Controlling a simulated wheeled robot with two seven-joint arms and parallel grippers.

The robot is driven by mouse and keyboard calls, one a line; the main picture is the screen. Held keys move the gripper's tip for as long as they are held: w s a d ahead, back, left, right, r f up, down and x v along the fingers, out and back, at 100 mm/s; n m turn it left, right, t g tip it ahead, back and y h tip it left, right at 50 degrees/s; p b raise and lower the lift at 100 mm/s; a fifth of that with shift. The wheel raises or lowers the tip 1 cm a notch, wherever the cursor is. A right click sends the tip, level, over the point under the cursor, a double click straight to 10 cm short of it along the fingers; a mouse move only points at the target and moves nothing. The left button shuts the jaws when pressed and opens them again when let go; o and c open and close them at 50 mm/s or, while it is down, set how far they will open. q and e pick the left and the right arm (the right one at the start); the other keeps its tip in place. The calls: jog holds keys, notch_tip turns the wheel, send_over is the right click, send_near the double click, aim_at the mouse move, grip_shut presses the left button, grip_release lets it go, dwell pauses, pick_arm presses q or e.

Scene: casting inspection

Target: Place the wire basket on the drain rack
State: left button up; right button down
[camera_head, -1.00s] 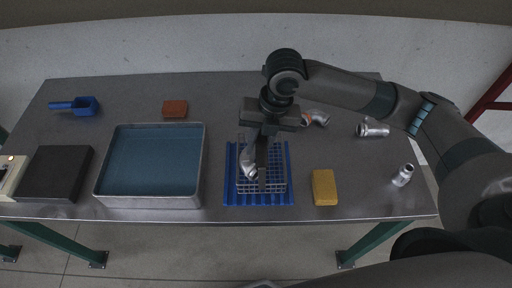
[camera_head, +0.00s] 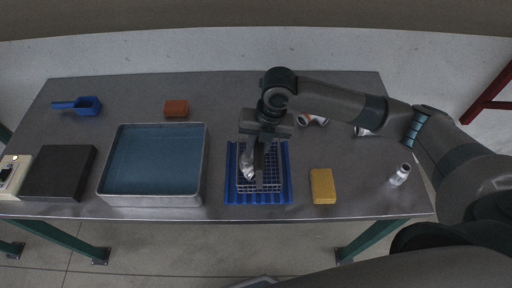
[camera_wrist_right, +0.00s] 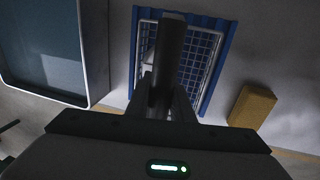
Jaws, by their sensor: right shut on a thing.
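The wire basket (camera_head: 272,187) is a pale metal grid over the blue drain rack (camera_head: 231,196). A silvery pipe casting (camera_head: 247,168) lies inside the basket at its left side. My right gripper (camera_head: 260,180) points down at the basket and is shut on the basket's handle, which its fingers mostly hide. In the right wrist view the basket (camera_wrist_right: 206,50) shows within the outline of the blue rack (camera_wrist_right: 222,66). Whether the basket touches the rack cannot be told. My left gripper is not in view.
A tray of blue liquid (camera_head: 204,160) stands left of the rack. A yellow sponge (camera_head: 322,186) lies close on the right. Metal fittings (camera_head: 399,175) lie farther right. A brown block (camera_head: 176,108), blue scoop (camera_head: 88,105) and dark plate (camera_head: 60,172) are at the left.

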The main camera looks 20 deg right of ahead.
jog(key=shift+f, duration=0.1)
dwell(0.3)
jog(key=c, duration=1.6)
grip_release()
jog(key=shift+f, duration=0.1)
jog(key=shift+o, duration=0.2)
jog(key=shift+d+r+b, duration=0.1)
jog(key=shift+r+b, duration=0.25)
jog(key=shift+r, duration=0.35)
jog(key=b+v, duration=0.2)
jog(key=v, duration=0.8)
jog(key=shift+r+b, duration=0.35)
jog(key=shift+b, duration=0.05)
jog(key=shift+s, duration=0.1)
